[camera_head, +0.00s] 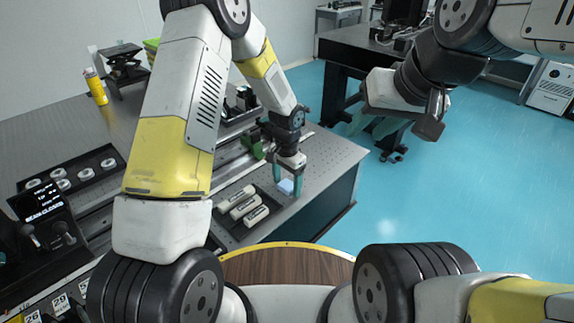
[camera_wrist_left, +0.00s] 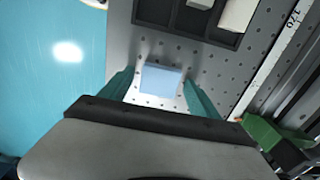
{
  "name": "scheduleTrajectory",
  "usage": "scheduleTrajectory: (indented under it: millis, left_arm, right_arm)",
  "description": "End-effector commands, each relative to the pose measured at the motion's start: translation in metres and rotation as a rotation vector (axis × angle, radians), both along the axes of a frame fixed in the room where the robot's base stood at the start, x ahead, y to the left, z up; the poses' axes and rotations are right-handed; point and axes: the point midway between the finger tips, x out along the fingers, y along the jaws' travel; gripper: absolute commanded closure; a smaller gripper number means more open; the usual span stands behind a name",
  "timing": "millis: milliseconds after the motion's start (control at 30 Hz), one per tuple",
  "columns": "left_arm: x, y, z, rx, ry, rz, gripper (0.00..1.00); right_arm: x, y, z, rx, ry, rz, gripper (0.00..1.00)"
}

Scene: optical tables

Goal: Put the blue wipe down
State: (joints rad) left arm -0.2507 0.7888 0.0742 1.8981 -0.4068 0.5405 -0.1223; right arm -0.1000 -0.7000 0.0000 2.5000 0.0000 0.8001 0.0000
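The blue wipe (camera_head: 286,186) is a small light-blue folded piece at the front right of the perforated optical table. In the left wrist view, the wipe (camera_wrist_left: 160,79) lies between the two teal fingers of my left gripper (camera_wrist_left: 158,80). The fingers stand apart on either side of it, with a small gap visible. In the head view, my left gripper (camera_head: 288,179) points down at the table around the wipe. My right gripper (camera_head: 373,126) hangs empty over the floor beside the dark table, its teal fingers apart.
A dark tray (camera_head: 238,224) with several white blocks sits left of the wipe. A metal rail with a ruler scale (camera_wrist_left: 282,40) runs behind it. The optical table's edge (camera_head: 335,185) is close on the right, with blue floor beyond. Bare perforated surface (camera_head: 325,155) surrounds the wipe.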

Motion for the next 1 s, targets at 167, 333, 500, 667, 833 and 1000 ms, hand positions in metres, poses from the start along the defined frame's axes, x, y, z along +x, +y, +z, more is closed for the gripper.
scheduleTrajectory:
  millis: [167, 333, 500, 667, 833, 1000]
  left_arm:
    - [0.000, 0.000, 0.000, 0.000, 0.000, 0.000, 0.29]
    - [0.001, 0.000, 0.014, -0.002, -0.004, 0.001, 0.29]
    - [0.002, 0.000, 0.048, -0.002, -0.006, 0.002, 0.29]
    - [0.001, 0.000, 0.083, -0.002, -0.005, 0.001, 0.29]
    - [0.000, 0.000, 0.110, -0.001, -0.002, 0.001, 0.29]
    - [0.000, 0.002, 0.125, -0.001, -0.004, 0.004, 0.29]
  right_arm:
    - [0.000, 0.000, 0.000, 0.000, 0.000, 0.000, 0.64]
    - [0.000, 0.000, 0.000, 0.000, 0.000, 0.000, 0.64]
    - [0.000, 0.000, 0.000, 0.000, 0.000, 0.000, 0.64]
    - [0.000, 0.000, 0.000, 0.000, 0.000, 0.000, 0.64]
    - [0.000, 0.000, 0.000, 0.000, 0.000, 0.000, 0.64]
    - [0.000, 0.000, 0.000, 0.000, 0.000, 0.000, 0.64]
